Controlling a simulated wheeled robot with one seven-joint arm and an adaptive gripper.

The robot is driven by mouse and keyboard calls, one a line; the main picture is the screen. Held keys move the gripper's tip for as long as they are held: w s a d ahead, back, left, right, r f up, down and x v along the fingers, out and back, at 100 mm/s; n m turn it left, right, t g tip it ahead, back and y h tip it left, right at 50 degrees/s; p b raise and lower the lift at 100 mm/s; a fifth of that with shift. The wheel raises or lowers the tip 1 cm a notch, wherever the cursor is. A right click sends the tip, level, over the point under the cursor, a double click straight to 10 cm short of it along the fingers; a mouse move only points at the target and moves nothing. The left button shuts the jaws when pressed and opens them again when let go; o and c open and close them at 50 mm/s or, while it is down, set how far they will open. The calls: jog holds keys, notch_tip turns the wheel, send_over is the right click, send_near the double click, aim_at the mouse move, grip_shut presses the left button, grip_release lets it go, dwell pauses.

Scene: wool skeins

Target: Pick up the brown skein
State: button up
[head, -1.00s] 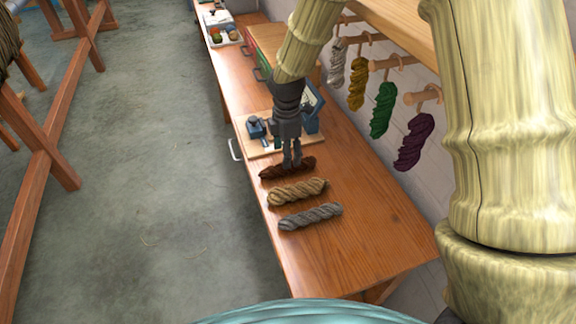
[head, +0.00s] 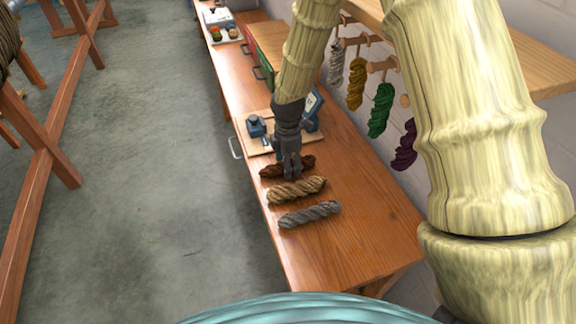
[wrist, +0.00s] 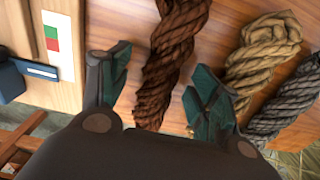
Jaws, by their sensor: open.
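The brown skein (head: 272,170) lies across the wooden bench, behind the tan skein (head: 297,191) and the grey skein (head: 309,214). My gripper (head: 292,172) is low over the brown skein and hides part of its middle in the head view. In the wrist view the brown skein (wrist: 167,68) runs between the two spread fingers of my gripper (wrist: 155,95). The fingers are open, one on each side of it. The right finger lies close to the tan skein (wrist: 262,55). I cannot tell whether either finger touches the brown skein.
A board with a blue device (head: 256,127) stands just behind the brown skein. Several skeins, such as a green one (head: 381,110), hang from pegs on the wall at right. The bench front (head: 345,255) is clear.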

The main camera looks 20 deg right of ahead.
jog(key=c, duration=1.1)
jog(key=shift+r, duration=0.15)
